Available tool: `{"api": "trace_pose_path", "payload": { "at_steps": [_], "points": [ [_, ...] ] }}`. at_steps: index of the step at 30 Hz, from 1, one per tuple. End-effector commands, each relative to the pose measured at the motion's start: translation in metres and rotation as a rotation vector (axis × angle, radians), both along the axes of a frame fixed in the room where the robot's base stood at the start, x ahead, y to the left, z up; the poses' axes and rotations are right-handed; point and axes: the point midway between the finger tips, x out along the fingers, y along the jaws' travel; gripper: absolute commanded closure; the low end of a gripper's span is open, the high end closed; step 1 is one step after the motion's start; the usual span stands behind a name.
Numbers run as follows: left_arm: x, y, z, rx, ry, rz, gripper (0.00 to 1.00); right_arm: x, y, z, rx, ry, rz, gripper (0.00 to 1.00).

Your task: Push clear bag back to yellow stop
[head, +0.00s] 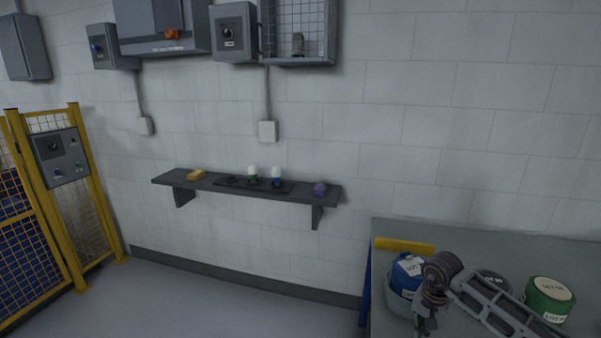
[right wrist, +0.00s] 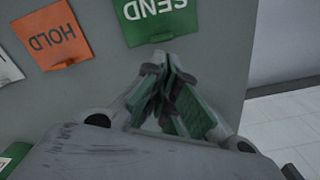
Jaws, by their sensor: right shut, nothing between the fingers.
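The clear bag (head: 396,303) stands at the left end of the grey worktable in the head view, pale and see-through, with a blue roll with a white label (head: 410,268) showing at it. The yellow stop (head: 404,245) is a bar at the table's back, just behind the bag. My right gripper (head: 424,326) points down at the bag's right front side; whether it touches the bag I cannot tell. In the right wrist view my right gripper (right wrist: 162,72) is shut and empty, and the bag does not show there. My left gripper is not in view.
A green can (head: 548,299) stands right of my right arm, with a dark round object (head: 492,282) partly behind the arm. An orange HOLD card (right wrist: 53,35) and a green SEND card (right wrist: 157,18) lie on the grey surface. A wall shelf (head: 225,184) is at the left.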

Motion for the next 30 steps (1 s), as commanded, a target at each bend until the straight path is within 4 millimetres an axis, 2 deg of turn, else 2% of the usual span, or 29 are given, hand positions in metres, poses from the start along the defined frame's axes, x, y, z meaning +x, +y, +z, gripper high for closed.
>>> {"api": "trace_pose_path", "payload": {
  "at_steps": [11, 30],
  "points": [
    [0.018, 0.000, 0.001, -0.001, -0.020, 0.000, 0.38, 0.000, 0.000, 0.000, 0.000, 0.000, 0.000, 1.00],
    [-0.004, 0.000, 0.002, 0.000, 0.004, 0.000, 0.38, -0.018, 0.004, 0.000, -0.001, 0.001, 0.000, 1.00]
  ]
}}
